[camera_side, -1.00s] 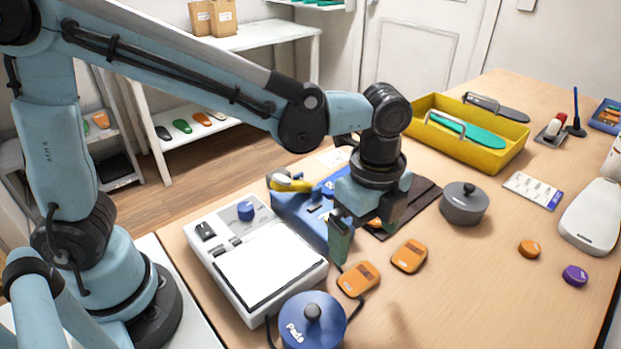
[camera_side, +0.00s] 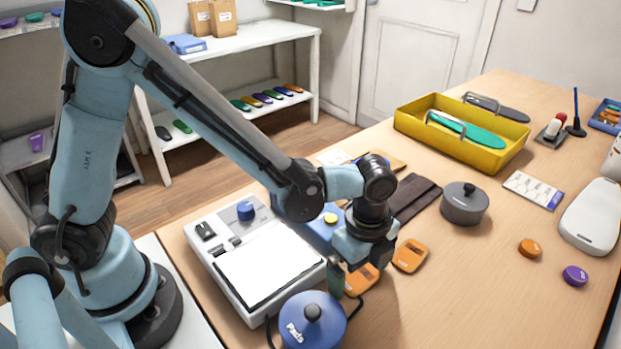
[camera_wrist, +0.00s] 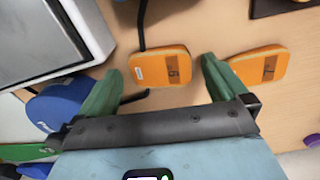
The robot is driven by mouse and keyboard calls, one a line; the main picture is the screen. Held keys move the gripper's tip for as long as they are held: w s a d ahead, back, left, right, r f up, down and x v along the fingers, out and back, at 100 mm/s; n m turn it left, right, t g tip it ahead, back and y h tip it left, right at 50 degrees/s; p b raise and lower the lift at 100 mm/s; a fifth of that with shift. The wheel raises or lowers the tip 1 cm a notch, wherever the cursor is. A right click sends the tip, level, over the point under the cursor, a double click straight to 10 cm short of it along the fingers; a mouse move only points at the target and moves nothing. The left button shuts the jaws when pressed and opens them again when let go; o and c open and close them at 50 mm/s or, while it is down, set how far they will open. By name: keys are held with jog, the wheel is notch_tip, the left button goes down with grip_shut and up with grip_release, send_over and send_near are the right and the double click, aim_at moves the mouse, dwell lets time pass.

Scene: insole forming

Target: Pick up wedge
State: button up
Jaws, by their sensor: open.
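Two flat orange wedges with dark label patches lie on the table. One wedge (camera_side: 368,280) is partly hidden behind my gripper in the side view; in the wrist view this wedge (camera_wrist: 160,66) sits just ahead of and between my fingertips. The other wedge (camera_side: 411,256) lies to its right, and in the wrist view it (camera_wrist: 262,66) is right beside the right fingertip. My gripper (camera_side: 352,276) points down over the nearer wedge, its green fingers open and empty (camera_wrist: 161,68). I cannot tell the exact height of the fingertips above the table.
A white machine with a bright flat panel (camera_side: 270,265) stands left of the wedges. A blue lidded pot (camera_side: 312,325) with a cable is close in front. A grey pot (camera_side: 464,205) and yellow tray (camera_side: 480,155) are farther back.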

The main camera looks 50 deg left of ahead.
jog(key=shift+c, duration=0.5)
jog(key=c, duration=0.9)
jog(key=shift+c, duration=0.3)
